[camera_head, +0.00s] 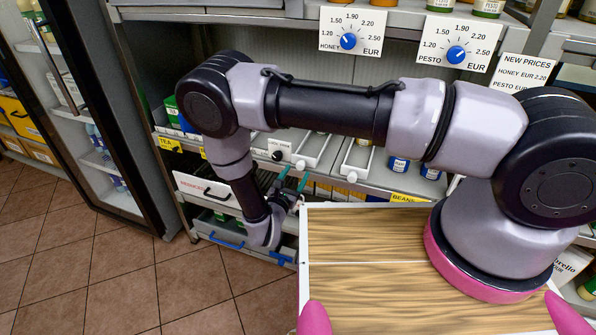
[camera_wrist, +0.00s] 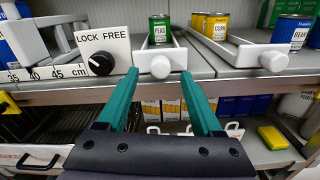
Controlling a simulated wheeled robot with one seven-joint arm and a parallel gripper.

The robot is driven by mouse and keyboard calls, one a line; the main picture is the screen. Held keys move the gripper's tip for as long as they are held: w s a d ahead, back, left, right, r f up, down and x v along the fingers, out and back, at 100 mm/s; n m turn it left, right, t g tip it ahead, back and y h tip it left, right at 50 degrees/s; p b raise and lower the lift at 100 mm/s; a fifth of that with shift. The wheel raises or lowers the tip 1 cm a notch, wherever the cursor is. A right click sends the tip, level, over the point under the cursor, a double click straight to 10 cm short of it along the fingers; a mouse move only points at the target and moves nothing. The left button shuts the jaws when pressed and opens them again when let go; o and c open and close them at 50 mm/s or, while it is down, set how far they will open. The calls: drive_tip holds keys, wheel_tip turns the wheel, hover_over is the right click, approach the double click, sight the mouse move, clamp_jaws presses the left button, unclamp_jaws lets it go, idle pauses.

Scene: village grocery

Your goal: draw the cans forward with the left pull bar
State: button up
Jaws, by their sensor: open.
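The left pull bar (camera_wrist: 160,66) is a white rail with a round end knob at the shelf's front edge. A green peas can (camera_wrist: 160,29) stands upright behind that knob. The right pull bar (camera_wrist: 272,60) is similar, with a yellow corn can (camera_wrist: 217,26) and a blue beans can (camera_wrist: 289,32) near it. My gripper (camera_wrist: 159,75) is open, its teal fingers pointing at the shelf. The left bar's knob appears between the fingertips; I cannot tell whether they touch it. My gripper also shows in the head view (camera_head: 294,177), just in front of the shelf.
Boxes (camera_wrist: 172,108) and a yellow item (camera_wrist: 272,137) lie on the shelf below. A glass-door cabinet (camera_head: 100,110) stands left.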

drive_tip(key=shift+x, duration=1.2)
clamp_jaws()
idle(0.6)
